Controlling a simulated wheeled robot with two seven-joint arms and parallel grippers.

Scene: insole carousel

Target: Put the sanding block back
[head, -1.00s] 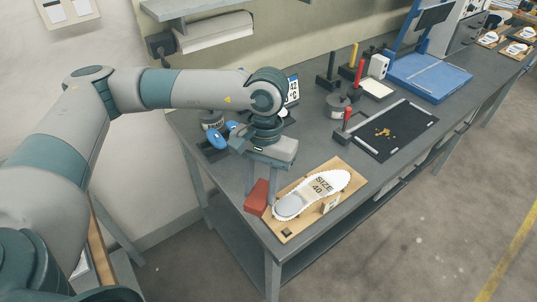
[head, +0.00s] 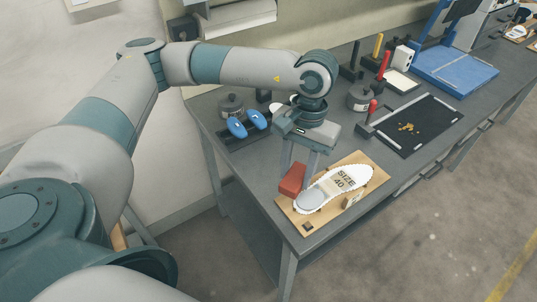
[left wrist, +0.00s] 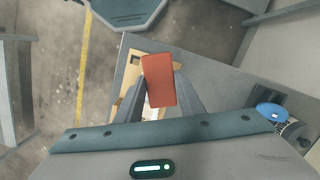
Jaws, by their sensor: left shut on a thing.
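The sanding block is a red block (head: 292,181). My left gripper (head: 297,171) is shut on it, pointing down. In the left wrist view the block (left wrist: 158,82) sits between the two grey fingers. The block is over or beside the left edge of a wooden board (head: 308,225); I cannot tell exactly how high above the table it is. On the board lies a white insole (head: 346,181) marked SIZE 40, with a grey heel part. My right gripper is not in view.
Two blue pads (head: 237,128) stand in a dark holder behind the gripper, near a grey round container (head: 231,104). A black mat (head: 420,125) with orange crumbs, red-handled tools and a blue stand (head: 456,78) are further right. Bare grey bench lies between.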

